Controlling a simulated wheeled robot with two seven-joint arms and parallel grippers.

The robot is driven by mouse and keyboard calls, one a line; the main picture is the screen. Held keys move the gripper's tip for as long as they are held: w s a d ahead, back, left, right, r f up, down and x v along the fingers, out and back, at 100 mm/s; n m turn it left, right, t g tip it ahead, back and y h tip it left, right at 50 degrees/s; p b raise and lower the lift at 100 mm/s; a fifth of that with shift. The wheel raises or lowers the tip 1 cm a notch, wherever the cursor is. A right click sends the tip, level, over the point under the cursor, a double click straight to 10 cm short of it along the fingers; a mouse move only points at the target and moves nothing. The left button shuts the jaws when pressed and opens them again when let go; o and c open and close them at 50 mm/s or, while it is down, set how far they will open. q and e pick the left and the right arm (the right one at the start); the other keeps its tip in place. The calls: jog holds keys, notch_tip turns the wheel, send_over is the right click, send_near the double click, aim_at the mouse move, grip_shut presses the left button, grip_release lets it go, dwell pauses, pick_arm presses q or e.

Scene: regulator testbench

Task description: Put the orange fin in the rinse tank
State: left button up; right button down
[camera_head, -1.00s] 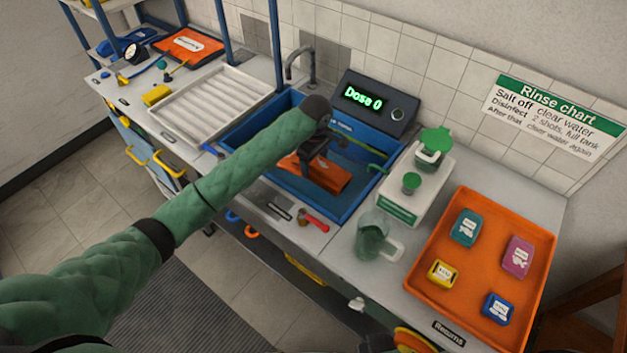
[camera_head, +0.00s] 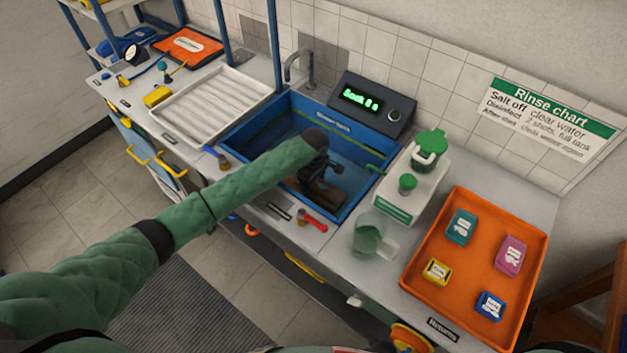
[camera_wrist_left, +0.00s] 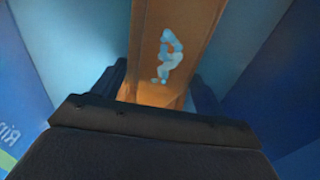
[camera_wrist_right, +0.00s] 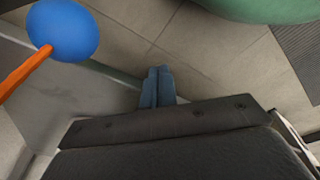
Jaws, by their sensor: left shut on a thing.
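The orange fin (camera_head: 324,195) is low inside the blue rinse tank (camera_head: 243,128) and looks dark brown there, as if under the water. My left gripper (camera_head: 314,178) reaches down into the tank, shut on the fin. In the left wrist view the fin (camera_wrist_left: 178,45), with a pale blue mark, runs between the two fingers, with blue tank walls on both sides. Whether the fin touches the tank floor is unclear. My right gripper (camera_wrist_right: 157,88) is out of the head view; in its wrist view the fingers are together and empty above the floor.
A display box (camera_head: 371,103) with green text stands behind the tank, beside the tap (camera_head: 300,66). A dosing bottle unit (camera_head: 412,190), a jug (camera_head: 371,235) and an orange tray (camera_head: 413,275) with several packets are to the right. A white ribbed tray (camera_head: 212,100) is left.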

pick_arm(q)
jog(key=o, duration=0.8)
jog(key=shift+f, duration=0.15)
jog(key=shift+c, duration=0.2)
jog(key=o, duration=0.4)
pick_arm(e)
jog(key=shift+s+d+f, duration=0.1)
pick_arm(q)
jog(key=shift+o, duration=0.2)
jog(key=shift+r, duration=0.25)
jog(key=shift+r+b, duration=0.3)
jog(key=shift+r, duration=0.1)
notch_tip(320, 180, up, 11)
jog(key=b, duration=0.3)
pick_arm(e)
notch_tip(320, 180, up, 8)
jog(key=w+a, duration=0.2)
jog(key=shift+w+a+r+g, duration=0.2)
jog(key=shift+w+a+g, duration=0.1)
jog(key=shift+a, duration=0.1)
pick_arm(q)
jog(key=shift+d, duration=0.1)
